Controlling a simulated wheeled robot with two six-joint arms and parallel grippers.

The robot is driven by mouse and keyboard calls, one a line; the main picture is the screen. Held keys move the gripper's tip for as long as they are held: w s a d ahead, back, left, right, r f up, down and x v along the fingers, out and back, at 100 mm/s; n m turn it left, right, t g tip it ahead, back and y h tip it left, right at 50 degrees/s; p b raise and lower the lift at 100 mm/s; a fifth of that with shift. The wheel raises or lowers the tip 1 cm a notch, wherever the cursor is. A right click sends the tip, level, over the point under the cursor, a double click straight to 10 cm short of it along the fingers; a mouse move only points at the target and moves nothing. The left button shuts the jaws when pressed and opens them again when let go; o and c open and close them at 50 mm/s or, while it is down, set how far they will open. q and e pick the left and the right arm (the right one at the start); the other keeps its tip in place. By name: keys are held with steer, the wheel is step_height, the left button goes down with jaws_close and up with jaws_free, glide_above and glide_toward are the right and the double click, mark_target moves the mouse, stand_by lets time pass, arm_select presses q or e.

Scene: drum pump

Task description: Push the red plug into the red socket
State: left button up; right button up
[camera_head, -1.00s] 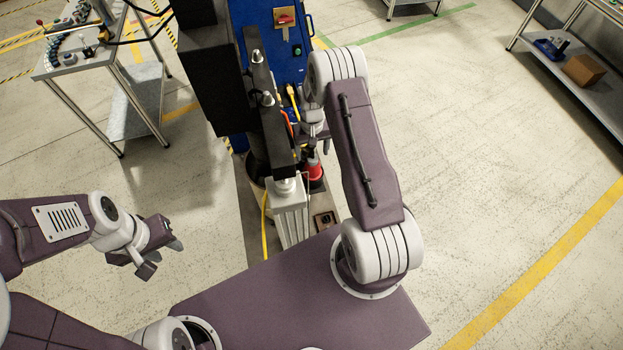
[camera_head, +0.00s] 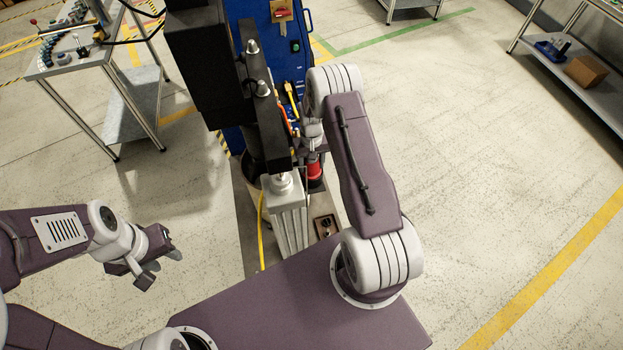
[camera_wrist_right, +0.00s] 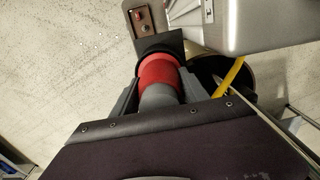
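A red and grey plug-like part (camera_wrist_right: 160,72) lies between the two fingers of my right gripper (camera_wrist_right: 158,90) in the right wrist view. The fingers press against its sides, and its far red end meets a black square part (camera_wrist_right: 163,42). I cannot tell where plug and red socket part, or how deep one sits in the other. In the head view the red part (camera_head: 314,170) shows just below my right gripper (camera_head: 315,147), beside the pump's grey column. My left gripper (camera_head: 162,268) is open and empty, out over the floor at left.
A tall black post (camera_head: 265,110) and a light grey column (camera_head: 289,215) stand close left of my right arm. A blue cabinet (camera_head: 262,35) is behind. A yellow cable (camera_head: 261,230) hangs by the column. A metal table (camera_head: 95,55) stands far left.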

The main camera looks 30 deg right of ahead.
steer(key=shift+w, duration=0.1)
steer(key=c, duration=0.6)
steer(key=shift+r+p, duration=2.75)
steer(key=shift+r, duration=1.05)
steer(key=shift+f, duration=0.1)
